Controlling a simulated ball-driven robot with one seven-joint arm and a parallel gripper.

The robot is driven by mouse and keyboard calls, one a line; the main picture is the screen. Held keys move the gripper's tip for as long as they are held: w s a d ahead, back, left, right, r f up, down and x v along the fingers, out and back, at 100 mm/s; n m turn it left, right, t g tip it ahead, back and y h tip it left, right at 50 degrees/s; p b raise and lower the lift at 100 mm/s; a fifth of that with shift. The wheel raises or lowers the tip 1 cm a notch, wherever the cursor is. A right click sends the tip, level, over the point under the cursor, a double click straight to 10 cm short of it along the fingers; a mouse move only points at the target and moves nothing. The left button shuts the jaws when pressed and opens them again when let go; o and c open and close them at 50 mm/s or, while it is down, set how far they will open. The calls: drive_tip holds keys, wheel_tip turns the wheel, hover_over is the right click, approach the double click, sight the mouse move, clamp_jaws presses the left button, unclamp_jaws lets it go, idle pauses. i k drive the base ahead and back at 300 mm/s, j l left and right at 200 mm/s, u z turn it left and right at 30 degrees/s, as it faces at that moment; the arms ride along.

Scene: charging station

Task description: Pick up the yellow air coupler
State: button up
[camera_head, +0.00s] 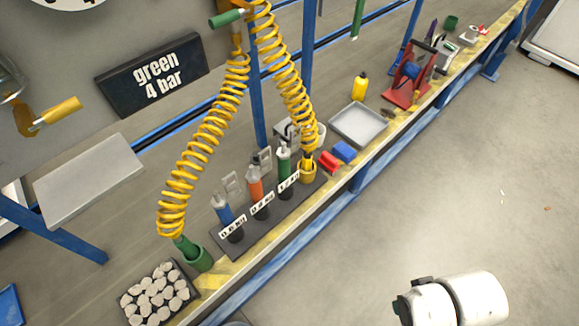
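The yellow air coupler (308,161) sits upright in a yellow ring-shaped holder (307,176) on the bench, at the lower end of the right yellow coiled hose (290,80). The holder hides its lower part. A green coupler (185,245) at the end of the left coiled hose (203,130) stands in a green cup (199,260). A rounded white part of my arm shows at the bottom right, well apart from the coupler. My gripper's fingers do not show.
A dark rack (222,243) with blue, orange and green tools stands left of the yellow coupler. Red (329,161) and blue (345,151) blocks and a grey tray (359,124) are right of it. A black sign (151,76) reads "green 4 bar". The floor in front is clear.

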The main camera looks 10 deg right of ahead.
sight(306, 159)
drive_tip(key=u, duration=0.45)
drive_tip(key=i+l+u, duration=0.15)
drive_tip(key=l+u, duration=0.2)
drive_tip(key=i+l+u, duration=0.1)
drive_tip(key=l+u, duration=0.85)
drive_tip(key=l, duration=2.5)
drive_tip(key=k, duration=0.05)
